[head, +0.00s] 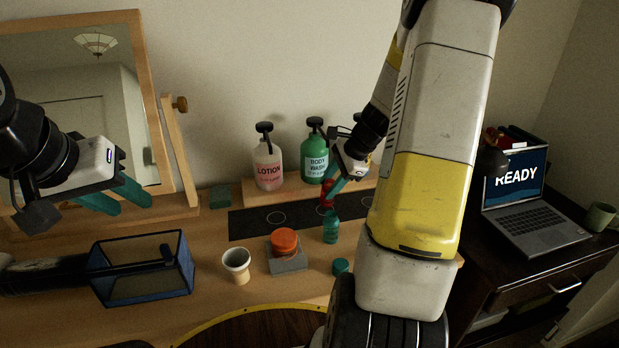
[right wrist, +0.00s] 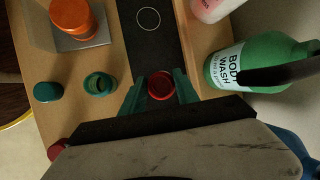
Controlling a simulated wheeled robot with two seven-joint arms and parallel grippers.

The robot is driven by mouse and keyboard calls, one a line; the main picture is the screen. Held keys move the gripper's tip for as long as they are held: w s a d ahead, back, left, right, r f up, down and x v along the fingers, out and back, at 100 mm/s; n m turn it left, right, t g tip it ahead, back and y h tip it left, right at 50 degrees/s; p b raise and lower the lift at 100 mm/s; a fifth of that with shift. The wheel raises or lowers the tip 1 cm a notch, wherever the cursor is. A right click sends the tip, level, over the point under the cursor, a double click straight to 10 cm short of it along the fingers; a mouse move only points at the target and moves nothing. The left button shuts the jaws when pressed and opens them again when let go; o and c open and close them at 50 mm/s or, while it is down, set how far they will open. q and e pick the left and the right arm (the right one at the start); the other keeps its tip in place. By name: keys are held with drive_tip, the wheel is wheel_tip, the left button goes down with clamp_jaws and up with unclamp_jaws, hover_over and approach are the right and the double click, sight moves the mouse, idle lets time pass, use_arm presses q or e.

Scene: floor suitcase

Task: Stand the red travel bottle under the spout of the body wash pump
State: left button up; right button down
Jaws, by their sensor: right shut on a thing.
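The green body wash pump (head: 315,162) stands on the wooden ledge at the back; it also shows in the right wrist view (right wrist: 260,58), with its black spout (right wrist: 275,74) pointing toward the dark mat. The red travel bottle (head: 327,190) is upright in front of it, its open round mouth (right wrist: 161,85) facing the wrist camera. My right gripper (right wrist: 161,90) is shut on the red bottle, one teal finger on each side. The bottle is apart from the spout tip in the wrist view. Its base is partly hidden. My left gripper (head: 124,196) is open and empty near the mirror.
A pink lotion pump (head: 268,168) stands left of the body wash. A teal bottle (head: 331,228) and teal cap (head: 341,266) are in front of the dark mat (head: 252,221). An orange jar (head: 284,240) on a grey block, white cup (head: 236,264) and blue mesh bin (head: 142,282) stand nearby.

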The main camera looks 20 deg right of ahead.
sight(326, 188)
drive_tip(key=shift+w+f, duration=0.65)
drive_tip(key=shift+f, duration=0.3)
drive_tip(key=w+g, duration=0.2)
drive_tip(key=g, duration=0.1)
drive_tip(key=shift+d+r+m, duration=0.1)
drive_tip(key=shift+r+m, duration=0.05)
drive_tip(key=shift+m, duration=0.15)
drive_tip(key=shift+f, duration=0.8)
drive_tip(key=shift+s, duration=0.1)
drive_tip(key=c, duration=0.9)
unclamp_jaws()
drive_tip(key=shift+f, duration=0.15)
drive_tip(key=v, duration=1.2)
drive_tip(key=shift+w, duration=0.2)
